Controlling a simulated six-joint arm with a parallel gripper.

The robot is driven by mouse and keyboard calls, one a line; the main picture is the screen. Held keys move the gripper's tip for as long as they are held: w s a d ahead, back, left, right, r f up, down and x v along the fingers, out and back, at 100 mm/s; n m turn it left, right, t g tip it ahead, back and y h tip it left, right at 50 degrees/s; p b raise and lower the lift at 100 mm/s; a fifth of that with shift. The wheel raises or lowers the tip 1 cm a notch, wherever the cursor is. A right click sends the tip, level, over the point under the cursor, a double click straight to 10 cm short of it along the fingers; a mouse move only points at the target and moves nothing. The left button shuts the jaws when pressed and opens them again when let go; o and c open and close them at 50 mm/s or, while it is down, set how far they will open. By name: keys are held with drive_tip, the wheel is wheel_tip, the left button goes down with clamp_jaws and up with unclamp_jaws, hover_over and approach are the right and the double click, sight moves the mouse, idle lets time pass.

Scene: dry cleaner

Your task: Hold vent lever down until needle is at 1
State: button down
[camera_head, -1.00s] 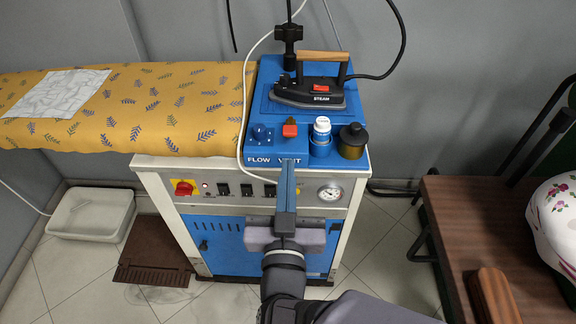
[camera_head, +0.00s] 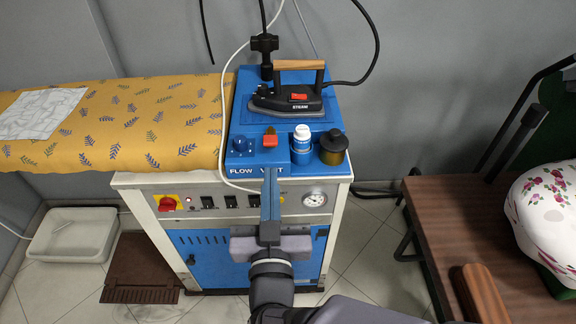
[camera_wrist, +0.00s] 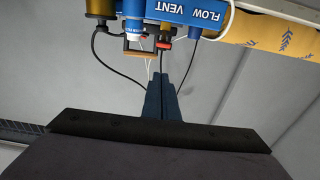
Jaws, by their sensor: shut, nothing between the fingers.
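The vent lever (camera_head: 270,141) is a small red-orange lever on the blue top of the steam unit, behind the VENT label. It also shows in the wrist view (camera_wrist: 164,44). My gripper (camera_head: 270,172) is shut and empty. Its fingertips overlap the middle of the VENT label, on the near side of the lever, with a visible gap to the red part. In the wrist view the fingertips (camera_wrist: 163,76) point toward the lever. The round white gauge (camera_head: 315,199) is on the front panel, right of my fingers. Its needle is too small to read.
The blue FLOW knob (camera_head: 240,146) is left of the lever. A white-capped bottle (camera_head: 302,140) and a dark-capped amber jar (camera_head: 333,148) stand close on its right. The iron (camera_head: 288,98) rests behind. A red switch (camera_head: 168,203) is at the panel's left.

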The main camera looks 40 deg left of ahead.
drive_tip(key=w+r+m+t+h+p, duration=0.1)
drive_tip(key=w+r+m+p, duration=0.15)
drive_tip(key=r+p, duration=0.9)
drive_tip(key=f+g, duration=0.1)
drive_tip(key=a+f+n+g+h+b, duration=0.1)
drive_tip(key=f, duration=0.1)
drive_tip(key=s+f+n+g+b, duration=0.1)
drive_tip(key=f, duration=0.1)
drive_tip(key=shift+a+f+n, duration=0.15)
drive_tip(key=shift+a+n, duration=0.1)
drive_tip(key=shift+a, duration=0.15)
drive_tip(key=shift+a, duration=0.1)
drive_tip(key=p, duration=0.2)
hover_over(269, 142)
drive_tip(key=v, duration=0.2)
wheel_tip(269, 142, down, 3)
wheel_tip(269, 142, down, 2)
drive_tip(key=shift+f, duration=0.9)
drive_tip(key=shift+f+b, duration=0.15)
drive_tip(key=shift+b, duration=0.15)
